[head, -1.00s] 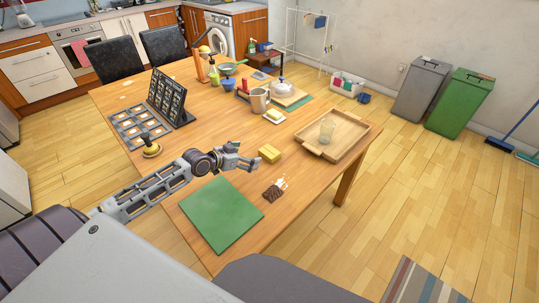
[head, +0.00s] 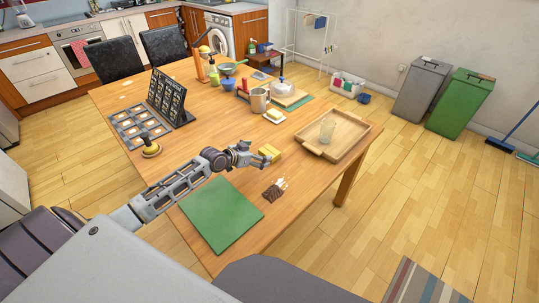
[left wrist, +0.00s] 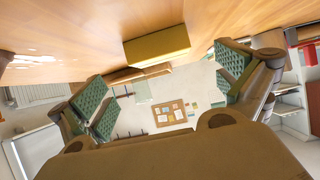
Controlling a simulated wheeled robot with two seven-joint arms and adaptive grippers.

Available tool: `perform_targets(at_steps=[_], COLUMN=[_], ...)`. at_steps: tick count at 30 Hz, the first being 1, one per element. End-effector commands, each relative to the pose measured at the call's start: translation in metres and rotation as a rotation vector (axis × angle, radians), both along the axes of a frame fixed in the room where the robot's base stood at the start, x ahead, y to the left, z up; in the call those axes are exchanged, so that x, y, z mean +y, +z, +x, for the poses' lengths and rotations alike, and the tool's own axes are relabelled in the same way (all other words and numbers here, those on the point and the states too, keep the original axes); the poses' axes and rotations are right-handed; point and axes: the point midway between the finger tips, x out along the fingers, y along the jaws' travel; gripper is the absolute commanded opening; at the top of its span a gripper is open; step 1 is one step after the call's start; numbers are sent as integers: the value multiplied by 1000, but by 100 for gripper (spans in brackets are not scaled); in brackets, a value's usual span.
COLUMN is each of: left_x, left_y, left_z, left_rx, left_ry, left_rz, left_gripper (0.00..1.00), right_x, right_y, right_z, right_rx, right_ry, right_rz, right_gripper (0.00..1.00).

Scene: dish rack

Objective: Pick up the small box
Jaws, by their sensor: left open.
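The small box (head: 275,151) is yellow and sits on the wooden table (head: 225,115), left of the wooden tray. My left gripper (head: 270,156) is right at the box in the head view, and its fingers cover part of it. In the left wrist view the small box (left wrist: 157,47) lies ahead, between and beyond the two spread fingertips of my left gripper (left wrist: 160,85). The fingers are open, and I see no contact with the box in the wrist view. My right gripper is not in view.
A wooden tray (head: 350,143) with a glass (head: 326,130) stands right of the box. A green mat (head: 221,214) and a dark brush-like item (head: 273,190) lie nearer. A butter dish (head: 274,116) and a mug (head: 259,100) stand behind. Some bare table surrounds the box.

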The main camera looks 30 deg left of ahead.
Motion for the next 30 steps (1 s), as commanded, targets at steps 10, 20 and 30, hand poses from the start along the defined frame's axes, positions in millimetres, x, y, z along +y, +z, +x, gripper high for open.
perform_targets(at_steps=[10,20,30], left_x=[-4,-4,-8], left_y=[-5,-6,-15], left_z=[10,11,27], left_rx=[0,0,-1], left_ry=[-2,-1,0], left_rz=[1,0,0], left_gripper=[100,100,100], right_x=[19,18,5], right_y=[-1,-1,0], right_z=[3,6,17], right_rx=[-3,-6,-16], right_ry=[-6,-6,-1], right_rz=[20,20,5], right_gripper=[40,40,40])
